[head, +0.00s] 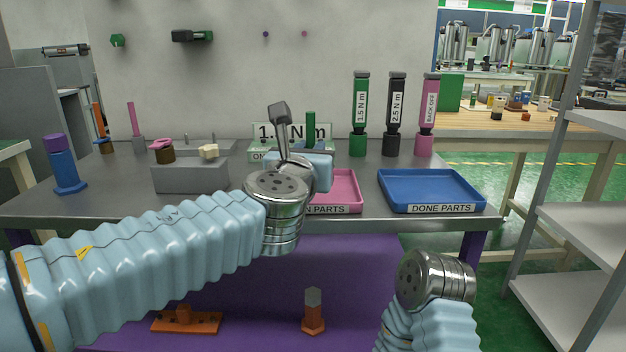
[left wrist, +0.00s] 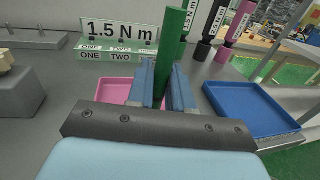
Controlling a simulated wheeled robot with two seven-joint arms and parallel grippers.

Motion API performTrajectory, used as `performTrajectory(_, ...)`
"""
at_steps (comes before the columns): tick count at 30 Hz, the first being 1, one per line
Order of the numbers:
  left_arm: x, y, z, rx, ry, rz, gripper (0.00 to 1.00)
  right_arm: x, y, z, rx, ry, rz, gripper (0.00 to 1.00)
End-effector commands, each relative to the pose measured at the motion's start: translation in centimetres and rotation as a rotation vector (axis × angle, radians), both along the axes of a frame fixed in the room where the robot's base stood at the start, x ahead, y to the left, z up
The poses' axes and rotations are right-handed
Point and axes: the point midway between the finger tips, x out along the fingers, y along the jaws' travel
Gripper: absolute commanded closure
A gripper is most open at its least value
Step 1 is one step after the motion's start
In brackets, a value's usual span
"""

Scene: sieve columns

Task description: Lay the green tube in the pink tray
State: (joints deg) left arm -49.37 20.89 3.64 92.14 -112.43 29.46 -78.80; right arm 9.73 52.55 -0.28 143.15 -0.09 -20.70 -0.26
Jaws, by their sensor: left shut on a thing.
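The green tube (head: 311,126) stands upright between the fingers of my left gripper (head: 312,151), which is shut on it. In the left wrist view the tube (left wrist: 174,42) rises between the two blue fingers (left wrist: 167,88); its lower end is hidden. The pink tray (head: 347,187) lies on the grey table behind and beside my left wrist, which covers part of it. In the left wrist view the tray (left wrist: 113,92) shows behind and left of the fingers. I cannot tell the tube's height above the tray. My right gripper is out of sight.
A blue tray (head: 432,187) lies right of the pink one. Green, black and pink torque tools (head: 396,115) stand at the back. A "1.5 N m" sign (head: 270,133) stands behind my left gripper. A grey block (head: 190,177) and a purple-blue piece (head: 66,168) are at left.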

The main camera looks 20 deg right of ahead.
Motion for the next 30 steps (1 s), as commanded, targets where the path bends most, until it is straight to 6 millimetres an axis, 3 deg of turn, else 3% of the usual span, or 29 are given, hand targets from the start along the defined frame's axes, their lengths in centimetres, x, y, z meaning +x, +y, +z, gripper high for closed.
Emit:
performTrajectory(7,0.6,-0.6,-3.7,0.003,0.001,0.0,1.0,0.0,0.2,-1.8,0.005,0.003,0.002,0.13)
performTrajectory(18,0.5,-0.6,-4.2,0.001,0.0,0.0,1.0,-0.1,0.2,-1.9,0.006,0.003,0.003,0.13)
performTrajectory(19,0.5,-0.6,-4.1,0.001,0.0,0.0,0.77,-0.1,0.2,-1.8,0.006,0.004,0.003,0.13)
performTrajectory(23,0.5,-0.6,-4.1,0.001,0.0,0.0,0.57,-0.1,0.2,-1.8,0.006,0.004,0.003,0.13)
performTrajectory(30,0.5,-0.6,-4.1,0.001,0.0,0.0,0.54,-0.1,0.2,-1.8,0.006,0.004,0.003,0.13)
